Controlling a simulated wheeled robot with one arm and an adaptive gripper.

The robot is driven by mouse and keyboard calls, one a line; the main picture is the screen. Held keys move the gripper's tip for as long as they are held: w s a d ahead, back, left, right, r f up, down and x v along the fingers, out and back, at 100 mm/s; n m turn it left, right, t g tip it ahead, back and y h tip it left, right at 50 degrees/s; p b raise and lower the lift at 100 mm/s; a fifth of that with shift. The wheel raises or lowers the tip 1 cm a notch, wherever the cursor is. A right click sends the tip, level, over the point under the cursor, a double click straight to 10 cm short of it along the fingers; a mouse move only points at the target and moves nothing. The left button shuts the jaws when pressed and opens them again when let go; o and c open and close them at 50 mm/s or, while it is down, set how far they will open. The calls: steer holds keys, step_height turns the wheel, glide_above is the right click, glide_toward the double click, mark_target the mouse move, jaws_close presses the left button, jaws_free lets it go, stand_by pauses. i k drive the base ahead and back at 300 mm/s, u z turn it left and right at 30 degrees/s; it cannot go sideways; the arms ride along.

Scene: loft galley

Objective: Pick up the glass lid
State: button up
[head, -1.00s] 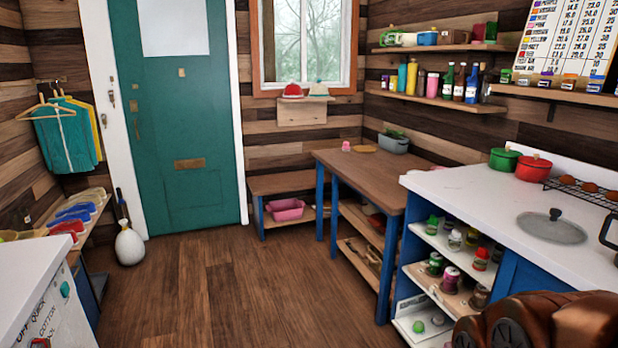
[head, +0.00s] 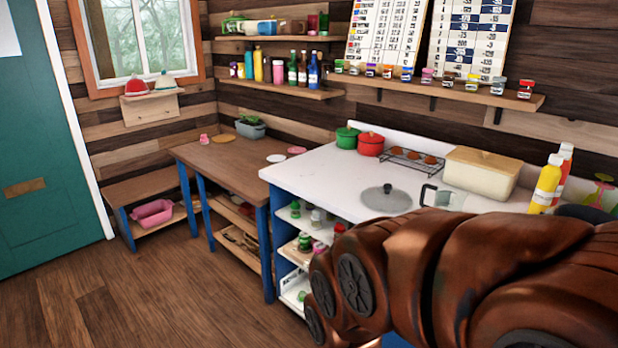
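The glass lid (head: 386,199) lies flat on the white countertop (head: 325,172). It is a round, grey, see-through disc with a dark knob in the middle. My copper-coloured arm fills the lower right of the head view, in front of the counter and to the right of the lid. My gripper's fingers do not show in this view, so I cannot see what they do. Nothing covers the lid from this viewpoint.
A glass jug (head: 440,197) stands just right of the lid. Behind are a green pot (head: 347,138), a red pot (head: 370,144), a rack with brown rolls (head: 413,160) and a bread bin (head: 482,173). A yellow bottle (head: 546,184) stands further right. The counter left of the lid is clear.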

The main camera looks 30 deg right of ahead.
mark_target(385, 198)
steer(key=k, duration=0.3)
steer(key=z, duration=1.1)
steer(key=i, duration=1.4)
steer(key=u, duration=1)
steer(key=i, duration=0.3)
steer(key=u, duration=0.25)
